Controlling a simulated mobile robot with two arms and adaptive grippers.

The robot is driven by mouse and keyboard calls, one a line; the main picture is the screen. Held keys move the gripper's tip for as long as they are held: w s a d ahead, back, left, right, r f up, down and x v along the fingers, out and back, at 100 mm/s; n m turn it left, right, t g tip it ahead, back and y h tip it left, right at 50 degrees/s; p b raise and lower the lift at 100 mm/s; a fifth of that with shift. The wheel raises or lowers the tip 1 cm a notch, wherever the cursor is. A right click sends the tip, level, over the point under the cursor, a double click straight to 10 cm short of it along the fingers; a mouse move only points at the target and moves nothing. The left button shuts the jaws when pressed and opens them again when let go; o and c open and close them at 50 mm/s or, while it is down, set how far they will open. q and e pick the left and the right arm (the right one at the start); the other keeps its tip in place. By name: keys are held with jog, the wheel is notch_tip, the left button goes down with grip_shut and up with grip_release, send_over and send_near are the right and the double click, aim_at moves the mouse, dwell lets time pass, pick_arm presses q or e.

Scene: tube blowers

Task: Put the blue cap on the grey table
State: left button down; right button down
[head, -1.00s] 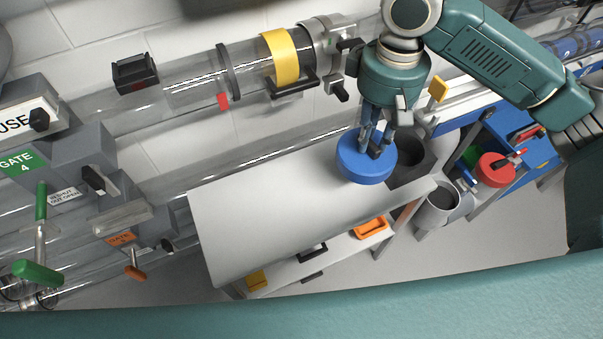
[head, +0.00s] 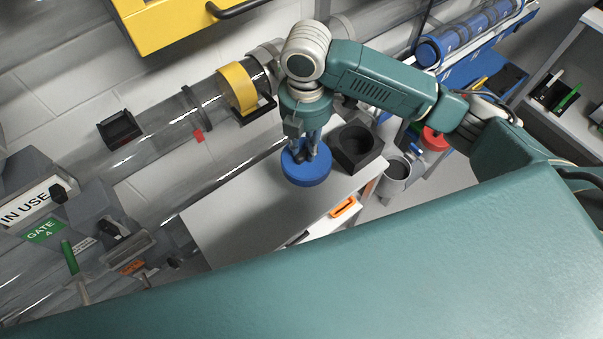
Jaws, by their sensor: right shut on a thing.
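The blue cap (head: 306,169) is a round, thick blue disc in the middle of the head view. My right gripper (head: 306,153) points down from above and is shut on the top of the cap. The grey table (head: 235,219) lies under the cap, its pale top bare to the left. The cap appears over the table's right part, beside a dark block; I cannot tell whether it touches the tabletop. My left gripper is not in view.
A dark block with a round hollow (head: 357,145) stands at the table's right end. A grey bin (head: 396,174) is right of the table. An orange tray (head: 344,207) sits on the lower shelf. Clear tubes with a yellow band (head: 238,88) run behind the table.

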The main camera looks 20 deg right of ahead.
notch_tip(320, 180, down, 13)
jog(key=shift+f, duration=0.1)
dwell(0.3)
jog(key=c, duration=1.5)
grip_release()
jog(key=shift+f, duration=0.1)
jog(key=shift+c, duration=0.2)
notch_tip(320, 180, up, 12)
jog(key=shift+r, duration=0.2)
